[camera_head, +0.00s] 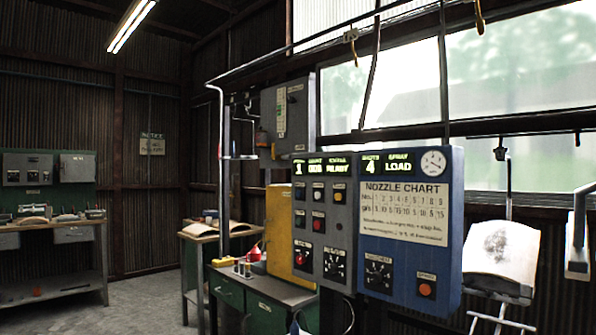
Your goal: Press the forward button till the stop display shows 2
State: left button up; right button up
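A grey control panel (322,240) stands at the centre, joined to a blue panel (410,250) on its right. A green-lit display strip (323,167) runs along the grey panel's top. Its leftmost window, whose label is too small to read surely, shows 1 (299,168); the rightmost seems to read READY. The button labels are too small to read, so I cannot tell which is forward. Neither gripper is in view.
The blue panel has displays reading 4 and LOAD (397,168), a nozzle chart (404,212) and an orange-red button (425,289). A pale smudged workpiece (503,250) hangs to its right. A green cabinet (255,300) and yellow box (280,230) stand left. Open floor (145,300) lies further left.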

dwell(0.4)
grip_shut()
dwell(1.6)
